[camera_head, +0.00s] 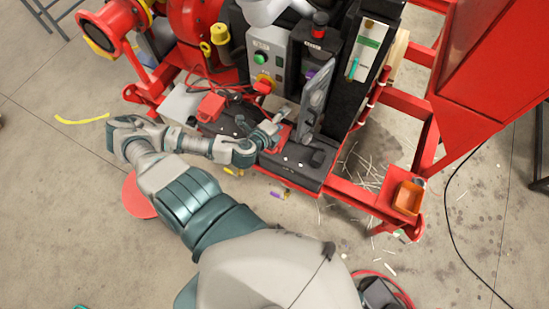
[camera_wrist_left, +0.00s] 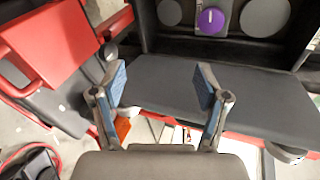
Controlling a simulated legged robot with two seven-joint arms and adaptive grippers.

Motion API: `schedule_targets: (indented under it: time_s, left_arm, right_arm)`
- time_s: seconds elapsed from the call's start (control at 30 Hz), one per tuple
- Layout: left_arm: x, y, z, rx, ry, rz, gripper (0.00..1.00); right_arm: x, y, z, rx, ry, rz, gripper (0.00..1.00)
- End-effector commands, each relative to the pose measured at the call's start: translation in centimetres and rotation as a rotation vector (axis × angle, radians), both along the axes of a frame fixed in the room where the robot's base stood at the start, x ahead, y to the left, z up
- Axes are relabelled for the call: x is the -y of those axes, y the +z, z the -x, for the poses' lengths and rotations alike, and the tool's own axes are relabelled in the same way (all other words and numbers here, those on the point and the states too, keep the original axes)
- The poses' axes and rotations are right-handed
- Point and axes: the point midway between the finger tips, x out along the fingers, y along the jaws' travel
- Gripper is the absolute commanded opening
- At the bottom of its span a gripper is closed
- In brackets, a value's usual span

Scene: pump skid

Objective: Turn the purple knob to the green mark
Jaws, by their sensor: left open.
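The purple knob (camera_wrist_left: 210,21) shows at the top of the left wrist view, with a short white line on its face, between two grey discs. A small purple patch (camera_head: 310,74) beside the hinged grey panel in the head view may be the same knob. My left gripper (camera_wrist_left: 160,85) is open and empty, its two blue-padded fingers spread over a dark flat surface, apart from the knob. In the head view the left gripper (camera_head: 277,128) is at the skid's front, below the grey panel. No green mark is visible around the knob. My right gripper is not in view.
A hinged grey panel (camera_head: 314,98) stands close to my left gripper. A grey box with a green button (camera_head: 261,58) is to its left.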

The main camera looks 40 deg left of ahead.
Motion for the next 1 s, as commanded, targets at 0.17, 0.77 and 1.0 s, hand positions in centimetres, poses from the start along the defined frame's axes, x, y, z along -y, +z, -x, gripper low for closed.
schedule_targets:
  time_s: [0.17,0.77,1.0]
  left_arm:
    - [1.2,-2.8,1.6,-0.065,0.146,0.194,0.74]
    - [4.4,-10.7,7.5,-0.300,0.556,0.647,0.74]
    - [4.6,-11.3,7.9,-0.318,0.583,0.672,0.74]
  right_arm:
    - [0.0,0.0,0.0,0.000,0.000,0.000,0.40]
    - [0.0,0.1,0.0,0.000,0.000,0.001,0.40]
    - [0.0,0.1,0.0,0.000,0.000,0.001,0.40]
